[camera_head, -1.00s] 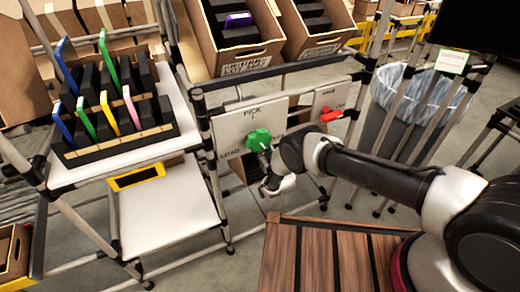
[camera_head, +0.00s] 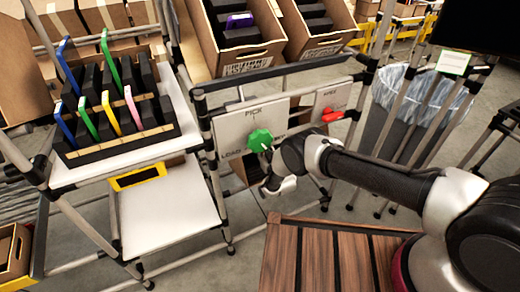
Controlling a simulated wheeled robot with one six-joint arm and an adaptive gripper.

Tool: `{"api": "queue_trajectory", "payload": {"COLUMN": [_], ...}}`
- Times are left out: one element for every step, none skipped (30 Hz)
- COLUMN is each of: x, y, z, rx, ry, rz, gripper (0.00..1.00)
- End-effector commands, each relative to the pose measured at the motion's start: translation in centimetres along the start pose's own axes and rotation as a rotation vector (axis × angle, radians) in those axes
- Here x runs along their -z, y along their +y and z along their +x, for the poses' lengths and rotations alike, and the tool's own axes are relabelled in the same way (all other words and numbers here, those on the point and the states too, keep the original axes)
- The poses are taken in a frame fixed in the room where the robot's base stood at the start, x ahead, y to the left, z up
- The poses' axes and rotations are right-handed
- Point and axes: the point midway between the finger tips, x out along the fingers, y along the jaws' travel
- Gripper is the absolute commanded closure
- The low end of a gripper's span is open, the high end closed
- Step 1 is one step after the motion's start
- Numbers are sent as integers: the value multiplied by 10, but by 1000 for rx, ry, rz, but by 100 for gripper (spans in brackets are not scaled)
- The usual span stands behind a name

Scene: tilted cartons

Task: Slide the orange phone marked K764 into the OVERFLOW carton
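A black slotted rack (camera_head: 120,140) on the left white shelf holds several upright phones. They include a tall blue phone (camera_head: 67,65), a tall green phone (camera_head: 110,58), a yellow phone (camera_head: 110,112) and a pink phone (camera_head: 132,108). I cannot make out a clearly orange phone or any K764 marking. Two tilted cartons stand at top centre: a left carton (camera_head: 240,62) with a purple phone (camera_head: 239,20) among black dividers, and a right carton (camera_head: 318,46). Their labels are too small to read. My gripper (camera_head: 272,188) hangs before the control panel, apart from rack and cartons; its fingers are unclear.
The panel below the cartons has a green knob (camera_head: 260,140) near PICK and LOAD lettering, and a red handle (camera_head: 332,116). A lower white shelf (camera_head: 165,212) is empty. A lined bin (camera_head: 415,100) stands right. A slatted wooden surface (camera_head: 330,255) lies below my arm.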

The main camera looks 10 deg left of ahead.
Motion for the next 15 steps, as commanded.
{"api": "queue_trajectory", "payload": {"x": [0, 0, 0, 0, 0, -1, -1, -1, -1, -1, -2, -2, -2, -2, -2], "y": [0, 0, 0, 0, 0, 0, 0, 0, 0, 0, 0, 0, 0, 0, 0], "z": [1, 1, 2, 2, 2, 3, 3, 4, 4, 4, 5, 5, 5, 5, 6], "rx": [0, 0, 0, 0, 0, 0, 0, 0, 0, 0, 0, 0, 0, 0, 0], "ry": [1, 1, 1, 1, 1, 1, 1, 1, 1, 1, 1, 1, 1, 1, 1], "rz": [0, 0, 0, 0, 0, 0, 0, 0, 0, 0, 0, 0, 0, 0, 0], "gripper": [100, 100, 100, 100, 100, 100, 100, 100, 100, 100, 100, 100, 100, 100, 100]}}
